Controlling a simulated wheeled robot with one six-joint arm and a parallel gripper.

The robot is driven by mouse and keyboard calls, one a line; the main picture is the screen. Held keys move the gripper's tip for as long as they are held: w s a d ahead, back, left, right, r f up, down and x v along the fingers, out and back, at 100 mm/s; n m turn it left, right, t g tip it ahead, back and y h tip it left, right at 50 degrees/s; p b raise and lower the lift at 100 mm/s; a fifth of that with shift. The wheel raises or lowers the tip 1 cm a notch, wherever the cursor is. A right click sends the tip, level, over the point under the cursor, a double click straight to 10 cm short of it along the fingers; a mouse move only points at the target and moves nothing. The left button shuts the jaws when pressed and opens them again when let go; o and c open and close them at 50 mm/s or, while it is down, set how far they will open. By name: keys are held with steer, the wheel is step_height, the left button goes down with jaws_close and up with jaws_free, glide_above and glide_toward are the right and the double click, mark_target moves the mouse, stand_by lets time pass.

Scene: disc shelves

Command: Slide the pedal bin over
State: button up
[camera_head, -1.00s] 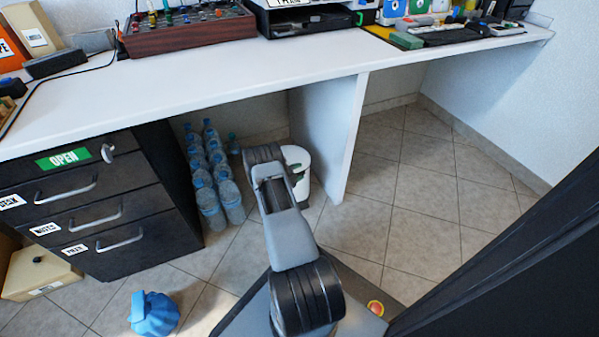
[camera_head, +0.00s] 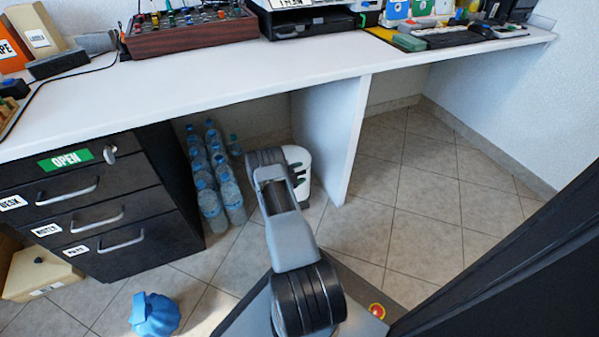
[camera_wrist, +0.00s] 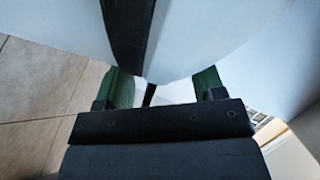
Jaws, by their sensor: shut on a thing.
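The pedal bin (camera_head: 304,188) is white and stands on the tiled floor under the desk, beside the white desk panel. My arm hides its left part in the head view. In the wrist view, its white body (camera_wrist: 200,35) with a dark vertical strip fills the top middle. My gripper (camera_wrist: 163,88) has green-padded fingers on either side of a white part of the bin and is shut on it. A small dark piece shows between the fingers; I cannot tell what it is. In the head view my gripper (camera_head: 299,175) is small and partly hidden.
Several water bottles (camera_head: 215,180) stand left of the bin. The desk panel (camera_head: 325,130) is close on its right. A black drawer cabinet (camera_head: 95,210) stands further left. A blue bag-like thing (camera_head: 154,314) lies on the floor. Floor right of the panel is clear.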

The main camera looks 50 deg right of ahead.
steer(key=o, duration=0.4)
steer(key=shift+a+f, duration=0.1)
steer(key=shift+f, duration=0.3)
steer(key=shift+w, duration=0.1)
steer(key=shift+r, duration=0.1)
steer(key=shift+a, duration=0.1)
steer(key=p+v, duration=0.5)
steer(key=v, duration=0.8)
steer(key=shift+a+r, duration=0.25)
steer(key=shift+r, duration=0.05)
